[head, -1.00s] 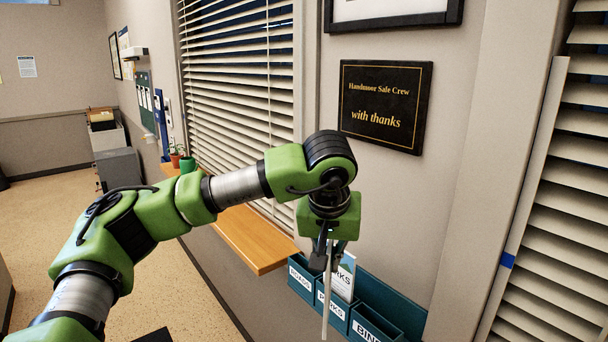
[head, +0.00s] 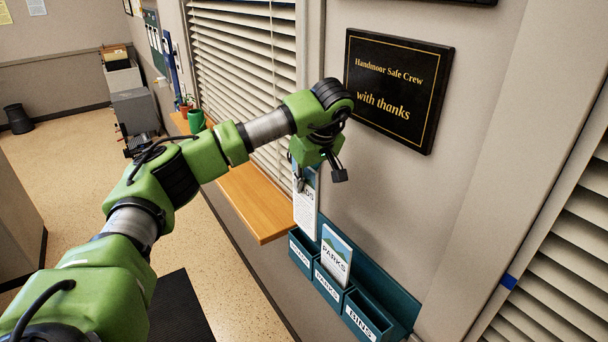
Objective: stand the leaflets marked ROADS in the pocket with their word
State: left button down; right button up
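A white leaflet with a dark blue top, its visible letters ending in DS (head: 306,212), is upright above the left pocket, labelled ROADS (head: 301,253). Its lower end meets the pocket's mouth; I cannot tell how deep it sits. My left gripper (head: 319,178) is at the leaflet's top with fingers spread apart, one finger in front of the leaflet and the other to its right. The gripper covers part of the printed word. My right gripper is not in view.
The middle pocket, labelled PARKS (head: 327,287), holds a PARKS leaflet (head: 337,252). The right pocket, labelled BINS (head: 360,323), looks empty. A wooden shelf (head: 250,202) juts out left of the rack. A black plaque (head: 398,88) hangs above.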

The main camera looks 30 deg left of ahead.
aim_at(304, 216)
pick_arm(q)
jog(key=f, duration=0.3)
jog(key=shift+w+f, duration=0.1)
jog(key=shift+w, duration=0.15)
notch_tip(304, 216, down, 3)
jog(key=b, duration=0.3)
jog(key=shift+s+f, duration=0.1)
jog(key=shift+f, duration=0.1)
jog(key=shift+f+b, duration=1.45)
jog(key=shift+f, duration=0.8)
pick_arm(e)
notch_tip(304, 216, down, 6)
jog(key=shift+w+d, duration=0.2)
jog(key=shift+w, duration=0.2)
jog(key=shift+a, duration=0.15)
pick_arm(q)
jog(key=c, duration=2.2)
grip_release()
jog(key=shift+o, duration=0.2)
